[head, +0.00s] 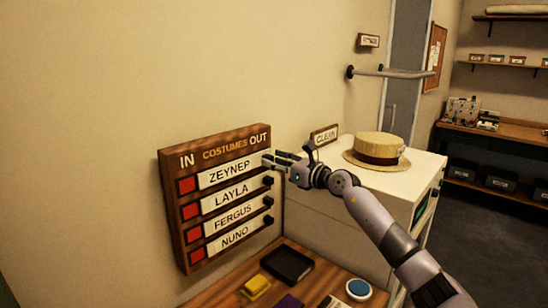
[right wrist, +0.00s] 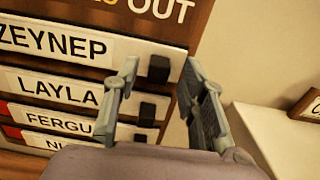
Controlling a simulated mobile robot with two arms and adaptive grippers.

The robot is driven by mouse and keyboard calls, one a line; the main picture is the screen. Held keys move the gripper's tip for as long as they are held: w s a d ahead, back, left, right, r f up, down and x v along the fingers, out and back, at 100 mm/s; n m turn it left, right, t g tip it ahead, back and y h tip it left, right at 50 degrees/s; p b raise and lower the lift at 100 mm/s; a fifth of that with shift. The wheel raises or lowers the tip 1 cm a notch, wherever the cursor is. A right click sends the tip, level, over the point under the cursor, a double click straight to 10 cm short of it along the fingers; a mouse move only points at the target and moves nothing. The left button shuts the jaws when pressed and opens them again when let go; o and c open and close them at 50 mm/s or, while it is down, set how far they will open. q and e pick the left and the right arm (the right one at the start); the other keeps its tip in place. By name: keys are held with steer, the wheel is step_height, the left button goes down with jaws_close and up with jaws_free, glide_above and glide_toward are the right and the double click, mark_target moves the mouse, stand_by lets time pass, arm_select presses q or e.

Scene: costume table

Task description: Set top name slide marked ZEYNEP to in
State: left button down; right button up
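The wooden costumes board (head: 213,144) hangs on the wall, with IN at its left and OUT at its right. The top name slide, ZEYNEP (head: 229,172), is a white strip with a red square showing at its left. Its black knob (right wrist: 159,68) is at the right end in the right wrist view; my gripper hides it in the head view. My right gripper (head: 270,162) is open at the board's right edge. In the right wrist view its fingertips (right wrist: 161,72) appear on either side of the knob, with gaps; contact is not visible. My left gripper is not in view.
The LAYLA (head: 231,195), FERGUS (head: 233,217) and NUNO (head: 235,237) slides sit below, also with red squares at left. A white cabinet (head: 330,183) with a straw hat (head: 378,145) stands to the right.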

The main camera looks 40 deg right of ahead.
steer(key=shift+w+a, duration=0.1)
steer(key=shift+w, duration=0.3)
steer(key=shift+c, duration=0.5)
jaws_close()
